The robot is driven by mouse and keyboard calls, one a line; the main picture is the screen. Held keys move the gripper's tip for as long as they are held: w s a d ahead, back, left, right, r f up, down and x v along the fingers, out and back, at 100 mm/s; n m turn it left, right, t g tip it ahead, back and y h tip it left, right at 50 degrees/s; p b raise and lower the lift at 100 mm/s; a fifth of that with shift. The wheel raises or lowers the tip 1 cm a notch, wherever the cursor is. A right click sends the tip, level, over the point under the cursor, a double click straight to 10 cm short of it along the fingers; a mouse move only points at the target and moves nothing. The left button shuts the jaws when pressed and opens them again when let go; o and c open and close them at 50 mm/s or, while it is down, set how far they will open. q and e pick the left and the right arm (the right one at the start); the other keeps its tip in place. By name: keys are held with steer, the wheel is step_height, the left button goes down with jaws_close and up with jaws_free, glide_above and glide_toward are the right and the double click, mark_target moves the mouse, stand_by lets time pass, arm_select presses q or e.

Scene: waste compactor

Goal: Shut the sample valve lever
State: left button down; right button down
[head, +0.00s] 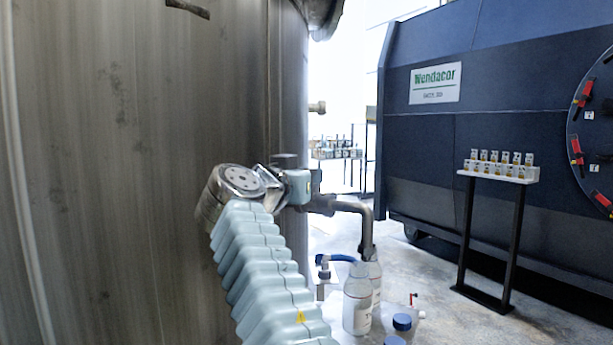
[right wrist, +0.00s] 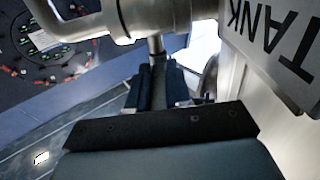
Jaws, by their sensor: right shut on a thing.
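My right arm reaches up to the sample valve (head: 318,203) on the side of the steel tank in the head view. The arm's wrist hides most of the valve and the jaws there. The right wrist view shows the metal valve and pipe (right wrist: 120,20) at the top. The grey lever (right wrist: 156,46) comes down from the valve between the dark fingers of my right gripper (right wrist: 156,88), which are shut on it. How far the lever is turned is hard to tell. My left gripper is not in view.
The steel tank (head: 130,180) fills the left. A bent outlet pipe (head: 366,215) ends above white bottles (head: 358,308). A TANK sign (right wrist: 275,35) is close on the right in the wrist view. A stand with small vials (head: 500,172) and the dark blue compactor (head: 440,130) stand at right.

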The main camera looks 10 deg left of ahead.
steer(key=c, duration=1)
jaws_free()
steer(key=shift+w+f, duration=0.1)
steer(key=shift+c, duration=0.2)
steer(key=b+v, duration=0.4)
steer(key=v, duration=1)
